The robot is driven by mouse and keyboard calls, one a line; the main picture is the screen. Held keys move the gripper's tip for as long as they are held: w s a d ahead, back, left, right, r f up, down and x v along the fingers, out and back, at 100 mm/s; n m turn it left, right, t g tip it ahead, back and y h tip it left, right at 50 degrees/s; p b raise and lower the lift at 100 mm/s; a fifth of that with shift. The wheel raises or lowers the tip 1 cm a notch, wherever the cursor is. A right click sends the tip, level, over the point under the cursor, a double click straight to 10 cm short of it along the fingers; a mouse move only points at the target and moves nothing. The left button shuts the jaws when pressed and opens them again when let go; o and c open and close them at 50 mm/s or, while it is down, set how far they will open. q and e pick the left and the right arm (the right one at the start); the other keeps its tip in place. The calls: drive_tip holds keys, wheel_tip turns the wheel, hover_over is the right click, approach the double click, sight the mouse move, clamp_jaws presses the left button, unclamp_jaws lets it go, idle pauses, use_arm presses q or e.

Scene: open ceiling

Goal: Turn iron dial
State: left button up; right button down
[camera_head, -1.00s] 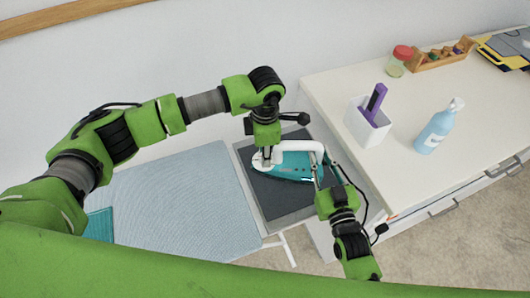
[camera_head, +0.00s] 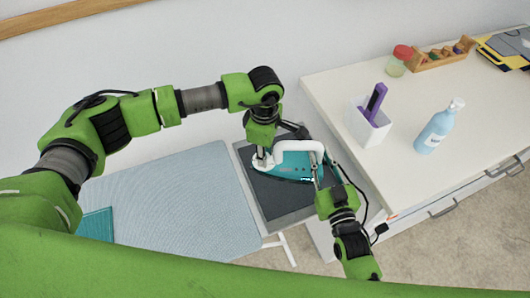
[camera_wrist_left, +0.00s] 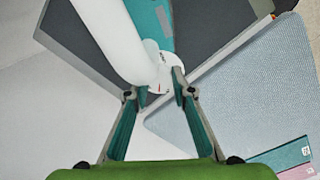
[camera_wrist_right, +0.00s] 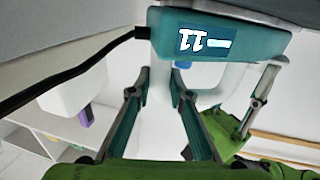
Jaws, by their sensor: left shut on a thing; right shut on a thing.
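A teal and white iron (camera_head: 295,164) lies on the dark grey rest at the end of the ironing board. Its white handle (camera_head: 300,147) faces up. My left gripper (camera_head: 262,160) is at the iron's left end, shut on the round white dial (camera_wrist_left: 165,76), which shows between its fingertips (camera_wrist_left: 160,93) in the left wrist view. My right gripper (camera_head: 318,180) is at the iron's right end, shut on the white handle, which also shows in the right wrist view (camera_wrist_right: 207,83). The dial's markings are too small to read.
The blue-grey ironing board (camera_head: 185,205) extends left of the dark rest (camera_head: 282,203). A white cabinet (camera_head: 410,95) on the right carries a white holder (camera_head: 366,128), a blue spray bottle (camera_head: 436,130) and a red-lidded jar (camera_head: 398,62). A black cord (camera_wrist_right: 70,75) runs from the iron.

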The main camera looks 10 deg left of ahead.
use_arm(q)
drive_tip(key=shift+m, duration=1)
drive_tip(key=o, duration=1.1)
drive_tip(key=shift+o, duration=0.2)
wheel_tip(320, 180, up, 12)
drive_tip(key=shift+s+a, duration=0.1)
